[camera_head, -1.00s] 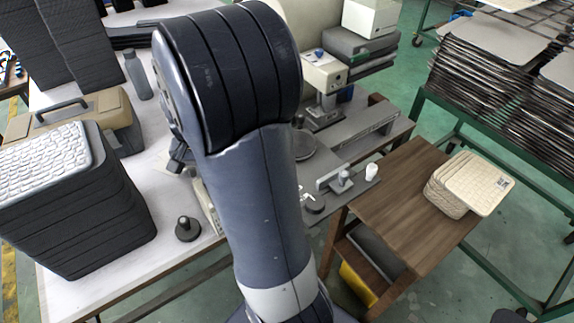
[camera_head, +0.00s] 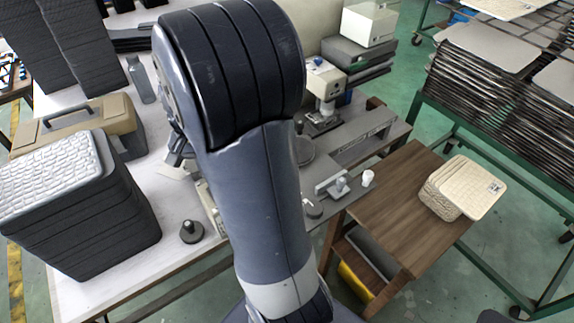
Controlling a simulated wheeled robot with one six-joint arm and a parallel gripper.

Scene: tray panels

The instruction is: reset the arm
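My grey and dark-blue arm fills the middle of the head view, rising from the bottom edge and bending at a large rounded joint near the top. My gripper (camera_head: 177,155) is mostly hidden behind the arm. Only a small dark part shows at the arm's left edge, above the white table (camera_head: 95,292). I cannot tell whether it is open or shut, or whether it holds anything.
A stack of dark panels with a pale textured top (camera_head: 52,172) stands on the table's left, before a beige case (camera_head: 120,118). A wooden side table (camera_head: 385,215) bears a cream panel stack (camera_head: 465,188). A green rack (camera_head: 490,165) with trays stands right.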

